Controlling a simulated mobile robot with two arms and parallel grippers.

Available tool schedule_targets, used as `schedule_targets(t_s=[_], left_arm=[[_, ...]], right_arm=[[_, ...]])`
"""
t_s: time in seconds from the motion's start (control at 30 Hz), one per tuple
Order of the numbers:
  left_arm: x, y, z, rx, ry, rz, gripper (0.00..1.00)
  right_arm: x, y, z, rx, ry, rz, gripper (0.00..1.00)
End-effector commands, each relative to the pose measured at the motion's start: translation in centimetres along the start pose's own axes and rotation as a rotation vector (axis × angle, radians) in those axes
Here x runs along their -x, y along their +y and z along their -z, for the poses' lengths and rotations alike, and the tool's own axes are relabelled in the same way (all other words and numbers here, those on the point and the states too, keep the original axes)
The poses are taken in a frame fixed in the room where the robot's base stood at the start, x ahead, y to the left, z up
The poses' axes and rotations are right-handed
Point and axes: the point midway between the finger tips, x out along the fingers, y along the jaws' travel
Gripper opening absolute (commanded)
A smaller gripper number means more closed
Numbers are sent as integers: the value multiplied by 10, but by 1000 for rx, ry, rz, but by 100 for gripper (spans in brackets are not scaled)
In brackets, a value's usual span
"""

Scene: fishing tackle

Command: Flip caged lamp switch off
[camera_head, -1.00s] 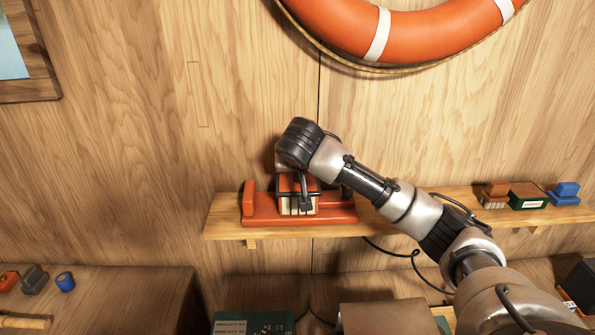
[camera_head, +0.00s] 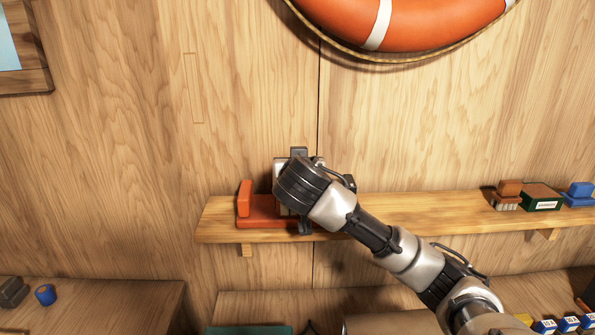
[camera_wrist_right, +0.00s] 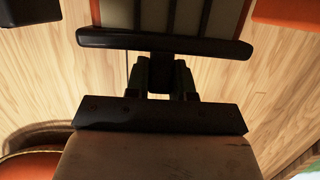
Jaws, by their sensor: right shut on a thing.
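The caged lamp (camera_head: 279,175) is mostly hidden behind my right wrist in the head view; a pale side and a grey top piece show. It is at an orange-red base (camera_head: 246,197) on the wall shelf. In the right wrist view its barred panel (camera_wrist_right: 183,17) fills the top, edged by a dark bar (camera_wrist_right: 166,44). My right gripper (camera_wrist_right: 160,75) is shut at this bar; the exact contact and the switch are hidden. In the head view my right gripper (camera_head: 304,226) is at the lamp's front, largely covered by my wrist. My left gripper is not in view.
The shelf (camera_head: 410,213) has clear room between the lamp and several small boxes (camera_head: 541,196) at right. An orange life ring (camera_head: 430,20) hangs above. A lower wooden surface (camera_head: 110,305) lies at the bottom left, with small items on it.

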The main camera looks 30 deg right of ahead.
Motion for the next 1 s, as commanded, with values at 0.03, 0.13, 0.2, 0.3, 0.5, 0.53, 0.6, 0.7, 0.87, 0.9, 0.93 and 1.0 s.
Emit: schedule_targets(t_s=[0.03, 0.13, 0.2, 0.3, 0.5, 0.53, 0.6, 0.7, 0.87, 0.9, 0.93, 1.0], left_arm=[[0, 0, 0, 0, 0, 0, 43], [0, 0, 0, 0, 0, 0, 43], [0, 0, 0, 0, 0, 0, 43], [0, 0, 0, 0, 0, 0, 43], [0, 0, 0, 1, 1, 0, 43], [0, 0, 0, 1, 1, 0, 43], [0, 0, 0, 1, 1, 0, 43], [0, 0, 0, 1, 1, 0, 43], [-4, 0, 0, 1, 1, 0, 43], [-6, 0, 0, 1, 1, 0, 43], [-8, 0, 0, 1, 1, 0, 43], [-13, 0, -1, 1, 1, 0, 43]], right_arm=[[0, -1, -1, 1, -2, 1, 0], [0, -1, -1, 2, -2, 1, 0], [0, -1, -1, 2, -3, 1, 0], [0, -1, -2, 2, -3, 1, 0], [0, 0, -1, 1, -3, 1, 49], [0, 0, -1, 1, -3, 1, 49], [0, 0, -1, 1, -2, 1, 49], [0, 0, -1, 1, -2, 1, 49], [8, -1, -2, 1, 0, 3, 49], [13, -2, -2, 0, 0, 4, 49], [18, -2, -3, 0, 0, 5, 49], [31, -1, -3, -2, 1, 6, 49]])
